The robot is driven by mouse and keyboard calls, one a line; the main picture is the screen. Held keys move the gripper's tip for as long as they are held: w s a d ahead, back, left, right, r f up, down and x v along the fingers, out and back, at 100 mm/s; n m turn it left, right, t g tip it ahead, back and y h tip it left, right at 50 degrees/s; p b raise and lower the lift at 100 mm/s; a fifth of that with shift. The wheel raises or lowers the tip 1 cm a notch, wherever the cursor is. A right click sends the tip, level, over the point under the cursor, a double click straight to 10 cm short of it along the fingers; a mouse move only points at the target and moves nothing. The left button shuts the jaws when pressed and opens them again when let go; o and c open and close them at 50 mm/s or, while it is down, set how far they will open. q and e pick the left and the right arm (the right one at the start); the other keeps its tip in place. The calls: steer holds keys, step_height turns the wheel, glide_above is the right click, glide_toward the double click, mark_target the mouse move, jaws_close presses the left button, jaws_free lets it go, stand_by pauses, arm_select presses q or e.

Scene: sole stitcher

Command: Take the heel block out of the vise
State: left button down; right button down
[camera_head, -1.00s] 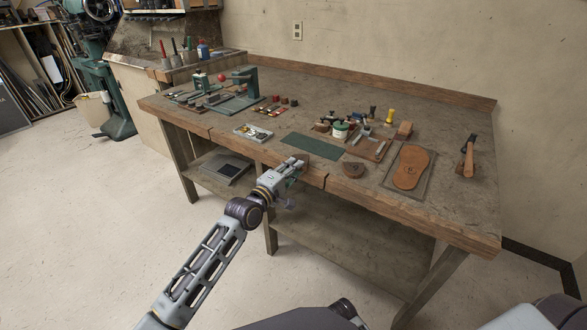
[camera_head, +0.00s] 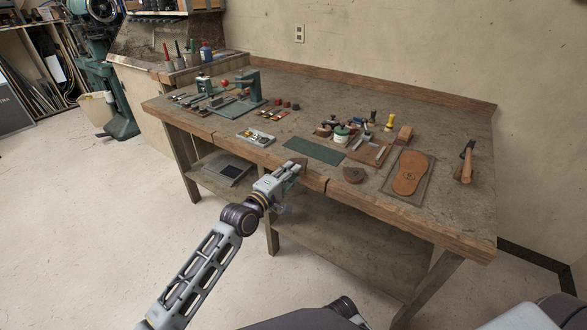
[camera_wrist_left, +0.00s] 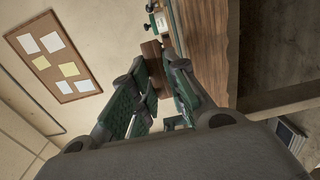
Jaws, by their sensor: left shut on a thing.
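My left gripper (camera_head: 290,170) is at the front edge of the workbench, left of the middle. In the left wrist view its fingers (camera_wrist_left: 157,75) are closed on a brown block, which I take to be the heel block (camera_wrist_left: 153,62). My right gripper is not in view.
The workbench (camera_head: 455,190) holds a green mat (camera_head: 314,149), a small parts tray (camera_head: 256,137), a brown heel-shaped piece (camera_head: 353,175), a sole (camera_head: 411,173) and a hammer (camera_head: 466,162). A green fixture (camera_head: 247,85) stands at the back left. The floor in front is clear.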

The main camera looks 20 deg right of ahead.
arm_select(q)
steer(key=s+a+r+p, duration=0.4)
steer(key=s+a+p, duration=0.3)
steer(key=a, duration=0.2)
steer(key=shift+a, duration=0.15)
stand_by(0.6)
